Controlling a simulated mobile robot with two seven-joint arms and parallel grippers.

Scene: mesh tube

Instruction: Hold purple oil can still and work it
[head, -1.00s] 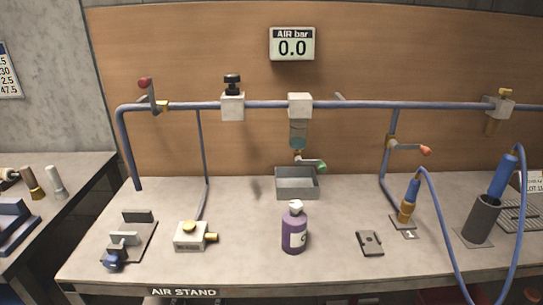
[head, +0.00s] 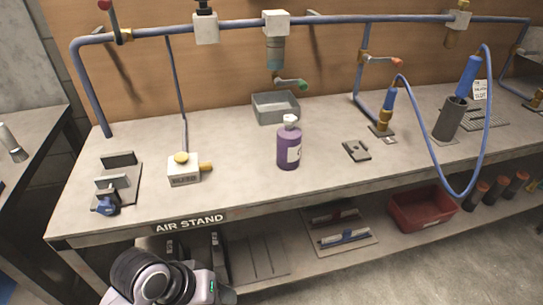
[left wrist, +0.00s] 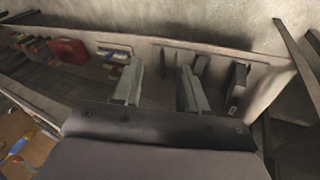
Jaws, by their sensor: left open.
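The purple oil can (head: 289,148) stands upright on the bench, with a white top and a pale label on its right side. Nothing touches it. My left arm shows low at the left in the head view, in front of the bench's front edge and well short of the can. My left gripper (left wrist: 160,88) shows in the left wrist view with its two fingers apart and nothing between them. The can is not seen in that view. My right gripper is in neither view.
A grey tray (head: 275,107) sits behind the can, under a green-handled valve (head: 291,84). A valve block (head: 185,171) stands to the left and a small dark plate (head: 356,151) to the right. A blue hose loops at right. A red bin (head: 423,207) is on the lower shelf.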

